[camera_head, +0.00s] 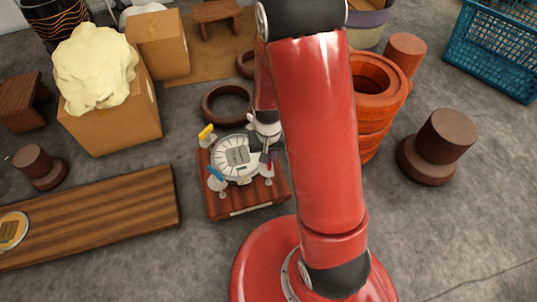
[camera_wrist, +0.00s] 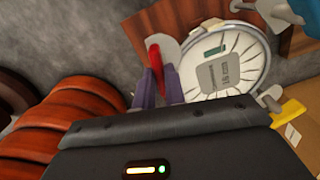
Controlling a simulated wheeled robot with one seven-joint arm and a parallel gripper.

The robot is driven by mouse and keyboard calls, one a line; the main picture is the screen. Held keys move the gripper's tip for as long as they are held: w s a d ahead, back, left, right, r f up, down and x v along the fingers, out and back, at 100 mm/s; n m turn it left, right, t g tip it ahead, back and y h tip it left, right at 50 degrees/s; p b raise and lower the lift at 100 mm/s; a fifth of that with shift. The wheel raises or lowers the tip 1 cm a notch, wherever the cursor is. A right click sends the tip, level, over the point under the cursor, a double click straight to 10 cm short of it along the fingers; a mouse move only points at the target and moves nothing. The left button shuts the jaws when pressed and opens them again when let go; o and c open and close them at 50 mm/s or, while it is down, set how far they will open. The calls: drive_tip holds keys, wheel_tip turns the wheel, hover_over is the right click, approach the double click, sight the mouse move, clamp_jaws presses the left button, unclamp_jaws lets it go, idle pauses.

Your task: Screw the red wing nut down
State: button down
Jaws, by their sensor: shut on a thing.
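The red wing nut (camera_wrist: 155,58) shows in the wrist view between the two purple-grey fingers of my gripper (camera_wrist: 160,72), which are shut on it. It stands beside the rim of the round white drum head (camera_wrist: 236,50). The fingers hide part of the nut and whatever is under it. In the head view my gripper (camera_head: 268,153) is at the right side of the drum head (camera_head: 238,157), partly hidden by my arm. A yellow wing nut (camera_head: 206,132) and a blue wing nut (camera_head: 216,174) are at the drum head's left side.
The drum head sits on a low wooden stand (camera_head: 235,204) on the grey floor. A dark ring (camera_head: 227,104) lies behind it. A wooden plank (camera_head: 100,210) and a cardboard box (camera_head: 115,125) are left.

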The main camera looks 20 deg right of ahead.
drive_tip(key=c, duration=1.5)
unclamp_jaws()
drive_tip(key=shift+o, duration=0.2)
wheel_tip(320, 180, up, 8)
drive_tip(key=shift+f+p, duration=0.1)
drive_tip(key=shift+p, duration=0.9)
drive_tip(key=s+r+t+p, duration=0.1)
drive_tip(key=s+r+p, duration=0.1)
drive_tip(key=r, duration=0.7)
drive_tip(key=s+r+t+p, duration=0.1)
drive_tip(key=s+r+p, duration=0.1)
drive_tip(key=r, duration=0.6)
drive_tip(key=s+r+n+t+p, duration=0.1)
drive_tip(key=s+r+p, duration=0.1)
drive_tip(key=s+r, duration=0.3)
drive_tip(key=s+r+n+t+p, duration=0.1)
drive_tip(key=s+r+t+p, duration=0.1)
drive_tip(key=s+r, duration=0.4)
wheel_tip(320, 180, up, 5)
drive_tip(key=shift+s+f+t, duration=0.1)
drive_tip(key=shift+s+t, duration=0.05)
drive_tip(key=shift+t, duration=0.15)
